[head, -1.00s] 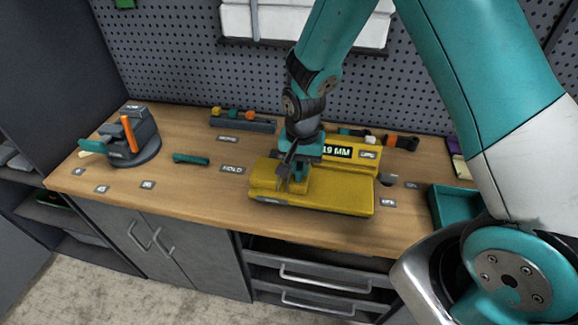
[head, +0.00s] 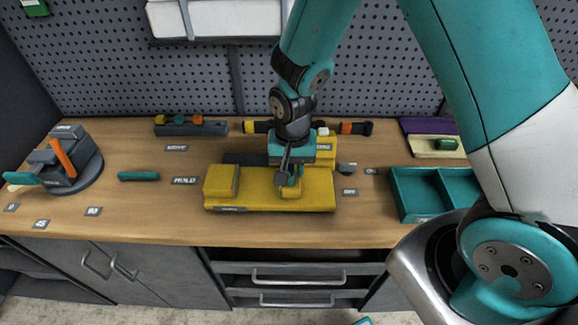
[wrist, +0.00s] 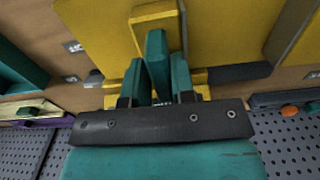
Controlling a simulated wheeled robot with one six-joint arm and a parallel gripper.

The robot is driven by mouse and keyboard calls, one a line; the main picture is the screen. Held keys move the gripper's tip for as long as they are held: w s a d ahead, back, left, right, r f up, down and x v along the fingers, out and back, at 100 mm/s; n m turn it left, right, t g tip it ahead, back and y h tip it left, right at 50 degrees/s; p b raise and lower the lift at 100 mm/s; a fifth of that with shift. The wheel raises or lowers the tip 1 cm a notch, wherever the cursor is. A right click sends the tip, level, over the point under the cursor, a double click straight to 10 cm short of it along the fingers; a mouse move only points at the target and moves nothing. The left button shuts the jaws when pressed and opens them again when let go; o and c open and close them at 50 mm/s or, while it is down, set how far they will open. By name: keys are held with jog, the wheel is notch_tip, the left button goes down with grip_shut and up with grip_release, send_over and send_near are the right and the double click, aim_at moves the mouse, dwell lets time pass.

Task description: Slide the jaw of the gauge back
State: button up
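The yellow gauge (head: 258,199) lies along the front of the bench, with a fixed block (head: 221,182) at its left end. Its yellow jaw (head: 291,191) stands right of that block with a clear gap between them. In the wrist view the jaw (wrist: 155,20) is a narrow upright plate with a teal tab (wrist: 157,58) in front. My gripper (head: 288,178) is down at the jaw, and its teal fingers (wrist: 157,82) stand on both sides of the tab, seemingly closed on it. The gauge's display is mostly hidden behind my gripper.
A dark swivel fixture (head: 72,165) with an orange lever stands at the left. A teal handle (head: 138,176) lies left of the gauge. A teal tray (head: 408,185) is at the right. A rack with coloured knobs (head: 190,128) and a torch-like tool (head: 352,128) lie at the back.

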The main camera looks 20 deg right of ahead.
jog(key=shift+o, duration=1.4)
jog(key=shift+d, duration=0.1)
jog(key=shift+s, duration=0.1)
notch_tip(320, 180, up, 17)
jog(key=b, duration=0.2)
jog(key=shift+r, duration=0.2)
jog(key=s+a+r+n+y, duration=0.1)
jog(key=s+a+n+y, duration=0.1)
jog(key=s+n, duration=0.4)
jog(key=s+a+r+n+y, duration=0.2)
jog(key=s+n, duration=0.4)
jog(key=s, duration=0.6)
jog(key=shift+a+r+b, duration=0.15)
jog(key=shift+a+b, duration=0.25)
jog(key=shift+b, duration=0.05)
